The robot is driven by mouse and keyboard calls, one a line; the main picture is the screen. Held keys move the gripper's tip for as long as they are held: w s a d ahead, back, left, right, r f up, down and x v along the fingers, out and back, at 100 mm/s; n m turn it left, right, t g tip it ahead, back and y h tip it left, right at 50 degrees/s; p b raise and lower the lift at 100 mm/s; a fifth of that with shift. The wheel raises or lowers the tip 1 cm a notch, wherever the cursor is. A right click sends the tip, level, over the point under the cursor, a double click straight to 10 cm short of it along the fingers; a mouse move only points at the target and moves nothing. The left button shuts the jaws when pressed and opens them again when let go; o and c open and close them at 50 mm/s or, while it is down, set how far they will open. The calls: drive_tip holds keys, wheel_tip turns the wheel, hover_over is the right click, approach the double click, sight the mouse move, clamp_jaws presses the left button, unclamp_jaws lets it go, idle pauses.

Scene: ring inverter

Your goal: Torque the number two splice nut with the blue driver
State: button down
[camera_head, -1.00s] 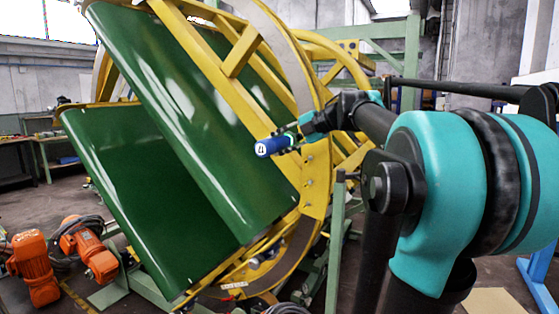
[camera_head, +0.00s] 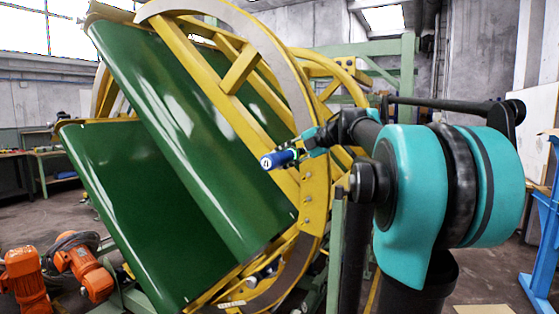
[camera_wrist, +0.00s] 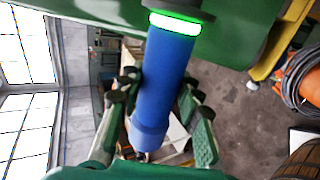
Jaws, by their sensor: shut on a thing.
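My gripper (camera_head: 304,150) is shut on the blue driver (camera_head: 277,159), in front of the ring inverter in the head view. The driver's round end with a white mark faces the head camera. In the wrist view the driver's blue body (camera_wrist: 166,80) lies between the fingers (camera_wrist: 160,105), with a lit green band and a dark collar at its upper end. The inverter's yellow ring (camera_head: 316,160) has a plate with several small bolt heads (camera_head: 309,200), below and right of the driver. I cannot tell which is the number two splice nut.
Large green curved panels (camera_head: 150,215) fill the inverter at left. Orange motors (camera_head: 88,270) stand on the floor at lower left. A green post (camera_head: 334,255) stands below my arm. A blue stand (camera_head: 540,240) is at far right.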

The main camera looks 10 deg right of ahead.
sight(294, 153)
drive_tip(key=shift+w+d, duration=0.7)
drive_tip(key=shift+w, duration=0.3)
drive_tip(key=shift+w+d, duration=0.8)
drive_tip(key=shift+w, duration=0.3)
idle(2.1)
